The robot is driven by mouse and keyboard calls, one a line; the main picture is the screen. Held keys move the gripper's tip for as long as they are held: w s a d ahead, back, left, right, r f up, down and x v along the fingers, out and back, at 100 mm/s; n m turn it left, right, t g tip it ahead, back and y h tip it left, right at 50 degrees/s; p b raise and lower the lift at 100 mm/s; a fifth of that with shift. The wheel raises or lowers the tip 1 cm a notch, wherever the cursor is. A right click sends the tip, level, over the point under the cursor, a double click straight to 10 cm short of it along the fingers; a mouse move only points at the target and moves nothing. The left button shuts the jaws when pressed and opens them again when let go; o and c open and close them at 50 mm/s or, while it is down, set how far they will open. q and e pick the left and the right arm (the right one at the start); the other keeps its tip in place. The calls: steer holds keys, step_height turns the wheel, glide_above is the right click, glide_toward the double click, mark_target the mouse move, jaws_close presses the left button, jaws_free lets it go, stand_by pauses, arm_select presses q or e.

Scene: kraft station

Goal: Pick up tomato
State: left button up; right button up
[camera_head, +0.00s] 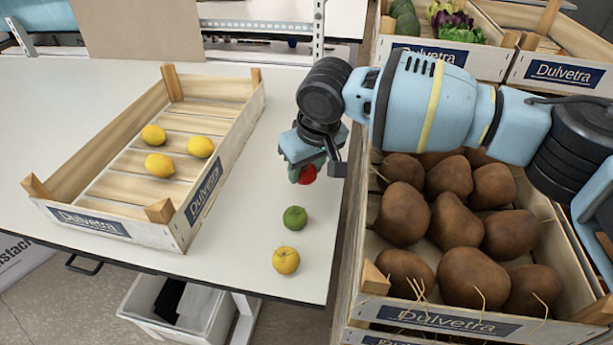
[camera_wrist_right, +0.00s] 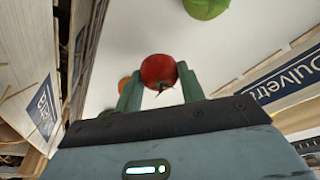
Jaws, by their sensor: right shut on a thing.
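The red tomato (camera_head: 308,174) is held between the fingers of my right gripper (camera_head: 318,172), over the white table's right side. In the right wrist view the tomato (camera_wrist_right: 159,71) sits between the two green fingertips of the right gripper (camera_wrist_right: 160,80), which are shut on it. Its green stem points toward the palm. The head view shows only part of the tomato below the gripper, so I cannot tell how far it is above the table. My left gripper is not in view.
A green lime (camera_head: 295,218) and an orange-yellow fruit (camera_head: 286,260) lie near the table's right edge. A wooden crate (camera_head: 215,185) with three lemons stands left of my gripper. A crate of brown produce (camera_head: 445,215) lies right, under my right arm. The table (camera_head: 250,265) has free room between.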

steer(key=s+a, duration=0.2)
steer(key=s, duration=0.2)
steer(key=s+a+r, duration=0.1)
steer(key=s+a, duration=0.2)
steer(key=s, duration=0.2)
steer(key=s+a+p, duration=0.1)
steer(key=s+a, duration=0.1)
steer(key=s, duration=0.3)
steer(key=shift+s+a+r, duration=0.15)
steer(key=shift+r, duration=0.1)
steer(key=shift+r, duration=0.1)
